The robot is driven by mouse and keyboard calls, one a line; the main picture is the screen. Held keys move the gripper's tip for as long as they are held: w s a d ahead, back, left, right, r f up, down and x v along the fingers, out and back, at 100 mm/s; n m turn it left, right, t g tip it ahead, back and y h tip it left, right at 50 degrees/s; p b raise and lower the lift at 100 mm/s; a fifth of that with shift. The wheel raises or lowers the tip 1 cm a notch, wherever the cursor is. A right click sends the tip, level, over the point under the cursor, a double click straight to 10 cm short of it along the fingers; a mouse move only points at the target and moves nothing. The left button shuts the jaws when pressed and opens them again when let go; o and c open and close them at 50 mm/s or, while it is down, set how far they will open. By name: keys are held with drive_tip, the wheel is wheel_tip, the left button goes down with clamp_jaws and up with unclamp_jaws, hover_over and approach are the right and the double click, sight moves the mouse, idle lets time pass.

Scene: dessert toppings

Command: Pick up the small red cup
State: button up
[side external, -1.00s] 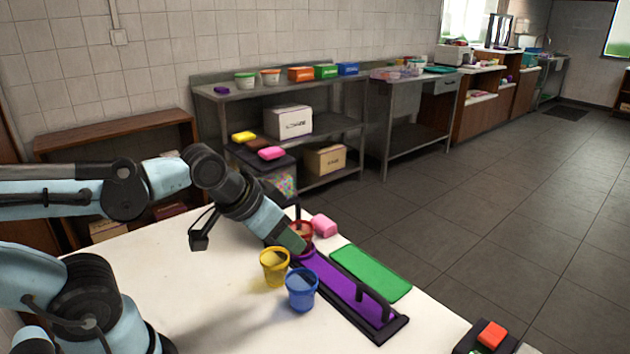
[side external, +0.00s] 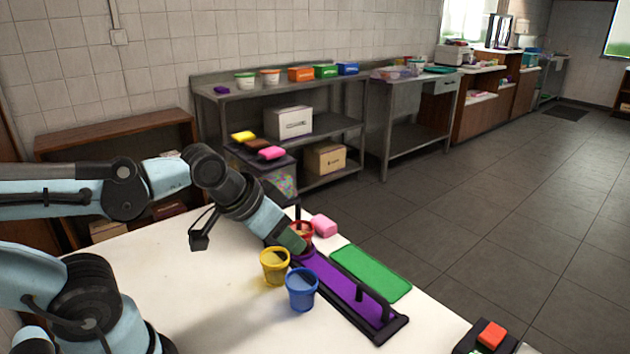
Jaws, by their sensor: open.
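The small red cup (side external: 307,229) stands at the far end of the purple tray, partly hidden behind my gripper. My gripper (side external: 296,240) is open, with its tips at the cup's near side and rim. I cannot tell whether a finger is inside the cup or touching it. A yellow cup (side external: 275,267) and a blue cup (side external: 301,290) stand upright on the white table, nearer the camera.
The purple tray (side external: 338,287) with black raised ends and a handle lies right of the cups. Beside it are a green mat (side external: 372,273) and a pink block (side external: 323,225). The white table (side external: 205,285) is clear on the left.

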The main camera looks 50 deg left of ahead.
drive_tip(key=o, duration=0.9)
drive_tip(key=m+g+y, duration=0.2)
drive_tip(key=m+y, duration=1)
drive_tip(key=m, duration=1)
approach(298, 227)
drive_tip(key=shift+w+a+f+t, duration=0.35)
drive_tip(key=shift+w+a, duration=0.1)
drive_tip(key=shift+a, duration=0.25)
drive_tip(key=shift+s+x, duration=0.1)
drive_tip(key=shift+x, duration=1.25)
drive_tip(key=shift+s+x, duration=0.15)
drive_tip(key=shift+x, duration=1.25)
